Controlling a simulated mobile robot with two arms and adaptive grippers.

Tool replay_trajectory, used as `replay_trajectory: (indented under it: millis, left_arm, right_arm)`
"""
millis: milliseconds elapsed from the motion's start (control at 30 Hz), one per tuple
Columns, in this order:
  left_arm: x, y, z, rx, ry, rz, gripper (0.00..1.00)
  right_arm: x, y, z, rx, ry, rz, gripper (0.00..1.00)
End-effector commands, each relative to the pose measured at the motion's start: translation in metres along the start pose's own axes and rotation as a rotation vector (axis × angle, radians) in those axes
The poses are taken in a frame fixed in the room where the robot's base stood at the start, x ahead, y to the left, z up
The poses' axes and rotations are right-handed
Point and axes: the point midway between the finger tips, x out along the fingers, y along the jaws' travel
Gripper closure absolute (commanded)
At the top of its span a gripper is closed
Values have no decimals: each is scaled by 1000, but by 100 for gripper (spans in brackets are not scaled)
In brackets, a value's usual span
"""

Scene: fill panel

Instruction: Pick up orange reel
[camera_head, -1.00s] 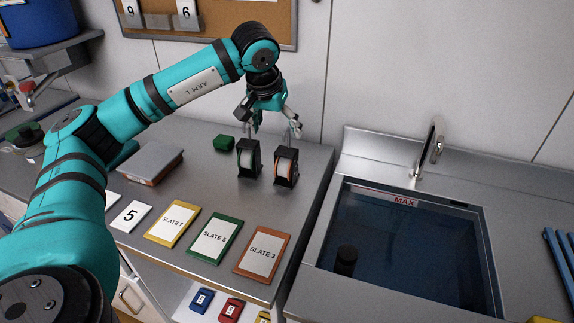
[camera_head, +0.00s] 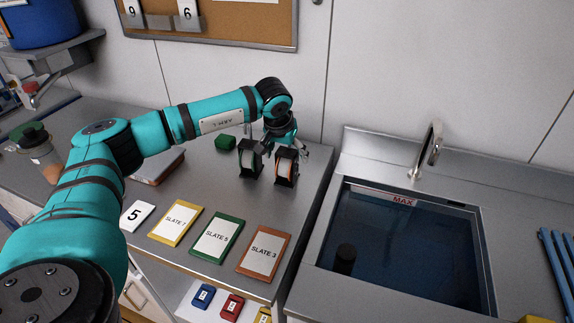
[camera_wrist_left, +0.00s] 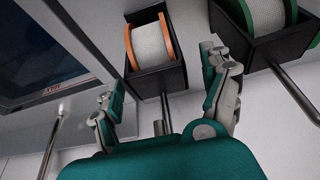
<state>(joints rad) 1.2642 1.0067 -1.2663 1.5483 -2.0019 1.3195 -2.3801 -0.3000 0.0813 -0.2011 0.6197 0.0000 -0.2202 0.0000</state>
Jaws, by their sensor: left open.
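The orange reel (camera_head: 286,163) stands in a black holder on the steel counter, left of the sink. It has orange flanges and a white winding, and also shows in the left wrist view (camera_wrist_left: 152,44). The green reel (camera_head: 250,159) stands in a similar holder just to its left, seen at upper right in the left wrist view (camera_wrist_left: 262,14). My left gripper (camera_head: 286,146) is open and empty, low behind the orange reel's holder. In the left wrist view, its spread fingers (camera_wrist_left: 164,72) lie either side of a metal rod behind that holder. My right gripper is out of view.
Slates in yellow, green and orange (camera_head: 263,252) lie along the counter's front. A green block (camera_head: 225,143) sits behind, left of the reels. The sink (camera_head: 400,250), holding dark water, and its tap (camera_head: 432,145) are at right. The wall stands close behind.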

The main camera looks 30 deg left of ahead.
Motion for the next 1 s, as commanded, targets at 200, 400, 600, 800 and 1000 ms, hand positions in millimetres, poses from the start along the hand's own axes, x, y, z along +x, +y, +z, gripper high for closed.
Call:
replay_trajectory:
  millis: [200, 400, 600, 800, 1000]
  left_arm:
    - [0, 0, 0, 1, 0, 0, 31]
    - [0, 0, 0, 1, -1, 0, 57]
    - [0, 0, 0, 0, -1, 0, 83]
    - [-1, 0, 0, 0, 1, 1, 100]
    - [-2, 0, -1, 0, 1, 1, 100]
  right_arm:
    - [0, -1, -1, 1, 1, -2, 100]
    - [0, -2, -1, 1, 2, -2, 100]
    - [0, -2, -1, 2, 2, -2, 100]
    - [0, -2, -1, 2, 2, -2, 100]
    - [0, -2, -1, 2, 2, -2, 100]
